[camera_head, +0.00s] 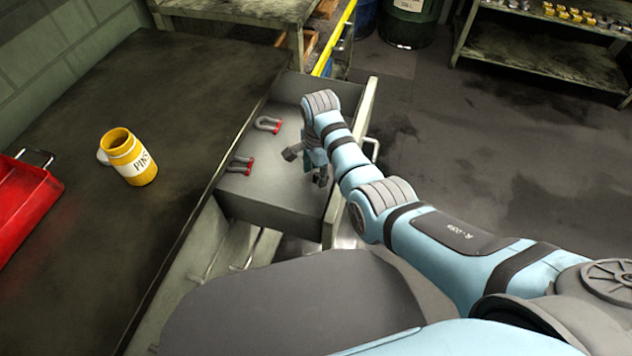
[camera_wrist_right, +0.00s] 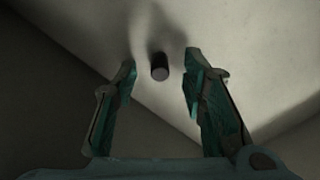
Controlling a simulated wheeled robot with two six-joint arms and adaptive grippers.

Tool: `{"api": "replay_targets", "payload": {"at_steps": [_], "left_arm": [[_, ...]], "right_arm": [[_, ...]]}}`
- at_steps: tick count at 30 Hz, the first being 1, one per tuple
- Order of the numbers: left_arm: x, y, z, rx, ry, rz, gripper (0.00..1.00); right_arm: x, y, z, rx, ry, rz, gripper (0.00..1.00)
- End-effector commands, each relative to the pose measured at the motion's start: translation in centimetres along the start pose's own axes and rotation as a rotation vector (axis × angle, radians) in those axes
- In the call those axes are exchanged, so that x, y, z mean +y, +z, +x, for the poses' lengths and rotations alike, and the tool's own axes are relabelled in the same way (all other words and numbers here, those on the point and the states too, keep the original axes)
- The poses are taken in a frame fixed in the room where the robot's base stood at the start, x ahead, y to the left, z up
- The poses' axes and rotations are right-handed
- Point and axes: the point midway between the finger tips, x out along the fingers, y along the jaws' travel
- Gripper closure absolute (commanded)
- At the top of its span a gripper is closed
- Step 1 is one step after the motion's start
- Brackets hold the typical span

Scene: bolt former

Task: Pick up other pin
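In the right wrist view a small dark cylindrical pin (camera_wrist_right: 160,73) shows end-on against the pale drawer floor. It appears between and just beyond the fingertips of my right gripper (camera_wrist_right: 160,82), with a gap on both sides. The right gripper is open and empty. In the head view the right gripper (camera_head: 307,167) reaches down into the open drawer (camera_head: 270,195), near its right side. The pin is hidden there by the gripper and arm. My left gripper is in neither view.
Two grey horseshoe magnets with red tips, one farther back (camera_head: 267,124) and one nearer (camera_head: 240,164), lie left of the gripper in the drawer. A yellow jar labelled PINS (camera_head: 134,160) and a red tray (camera_head: 28,205) are on the dark workbench (camera_head: 110,240). The drawer's front panel (camera_head: 366,105) is close to my right arm.

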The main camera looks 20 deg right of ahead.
Motion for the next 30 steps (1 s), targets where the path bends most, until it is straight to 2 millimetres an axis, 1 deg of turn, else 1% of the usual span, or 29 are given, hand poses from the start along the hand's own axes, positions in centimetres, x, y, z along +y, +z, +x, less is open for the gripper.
{"api": "replay_targets", "payload": {"at_steps": [1, 2, 7, 8, 12, 15, 25, 28, 30], "left_arm": [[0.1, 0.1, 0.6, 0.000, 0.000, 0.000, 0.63], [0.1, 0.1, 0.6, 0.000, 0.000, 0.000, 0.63], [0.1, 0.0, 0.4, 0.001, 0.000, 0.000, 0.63], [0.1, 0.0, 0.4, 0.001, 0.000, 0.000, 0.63], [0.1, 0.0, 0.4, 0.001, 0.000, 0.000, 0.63], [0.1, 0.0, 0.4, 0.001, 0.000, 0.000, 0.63], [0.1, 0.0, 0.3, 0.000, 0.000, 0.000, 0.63], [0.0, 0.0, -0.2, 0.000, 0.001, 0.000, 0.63], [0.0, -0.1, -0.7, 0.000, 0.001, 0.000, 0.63]], "right_arm": [[0.0, 0.0, 0.9, 0.000, 0.000, -0.001, 0.62], [0.0, 0.0, 1.0, 0.000, 0.000, -0.001, 0.62], [-0.1, 0.0, 0.8, 0.000, -0.002, -0.001, 0.62], [-0.1, 0.0, 0.8, 0.000, -0.002, -0.001, 0.63], [-0.1, 0.0, 0.8, 0.000, -0.002, -0.001, 0.86], [-0.1, 0.0, 0.8, 0.000, -0.002, -0.001, 1.00], [-0.1, 0.0, 0.6, 0.000, -0.002, -0.002, 1.00], [-0.1, 0.0, -0.2, 0.000, -0.003, -0.002, 1.00], [-0.2, 0.0, -1.3, 0.000, -0.003, -0.002, 1.00]]}}
